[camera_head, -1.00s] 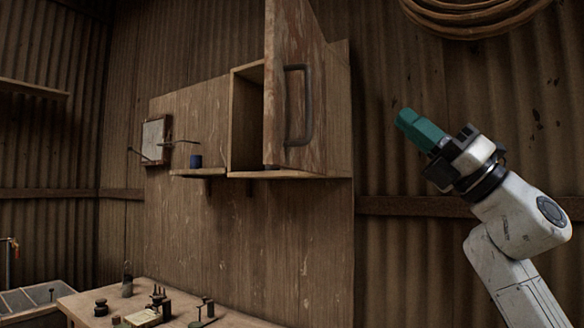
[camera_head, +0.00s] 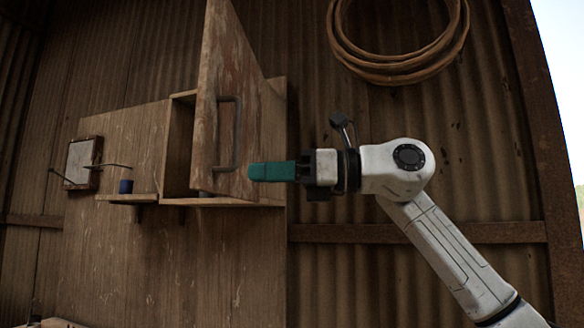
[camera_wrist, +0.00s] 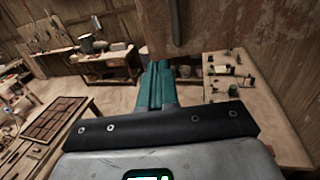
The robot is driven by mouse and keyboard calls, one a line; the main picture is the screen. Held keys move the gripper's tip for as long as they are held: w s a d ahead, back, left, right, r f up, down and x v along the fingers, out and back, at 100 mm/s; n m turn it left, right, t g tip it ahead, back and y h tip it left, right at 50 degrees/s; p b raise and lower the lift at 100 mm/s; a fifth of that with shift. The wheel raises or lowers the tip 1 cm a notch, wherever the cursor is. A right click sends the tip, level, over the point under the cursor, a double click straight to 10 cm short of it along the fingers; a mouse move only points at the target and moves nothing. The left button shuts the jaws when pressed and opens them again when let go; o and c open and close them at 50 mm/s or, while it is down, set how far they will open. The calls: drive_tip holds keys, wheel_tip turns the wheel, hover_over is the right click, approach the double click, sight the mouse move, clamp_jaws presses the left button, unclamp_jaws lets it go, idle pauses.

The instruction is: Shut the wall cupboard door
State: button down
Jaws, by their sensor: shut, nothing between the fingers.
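The wall cupboard (camera_head: 180,150) is a wooden box on a plank panel. Its worn wooden door (camera_head: 218,75) stands open, swung out towards me, with a dark metal bar handle (camera_head: 238,135) on its face. My gripper (camera_head: 252,172) has teal fingers, shut and empty, pointing left. In the head view its tips overlap the door's lower right part, just right of the handle; I cannot tell whether they touch. In the wrist view the shut fingers (camera_wrist: 155,70) point away, with the lower part of a wooden panel, probably the door (camera_wrist: 185,22), above them.
A framed panel (camera_head: 82,163) hangs farther left. A coiled hose (camera_head: 400,75) hangs upper right. The wrist view shows a workbench with small tools (camera_wrist: 235,95) and a tiled table (camera_wrist: 55,120).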

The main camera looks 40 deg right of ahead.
sight(205, 174)
drive_tip(key=p+x, duration=0.1)
drive_tip(key=x, duration=0.6)
drive_tip(key=shift+a, duration=0.1)
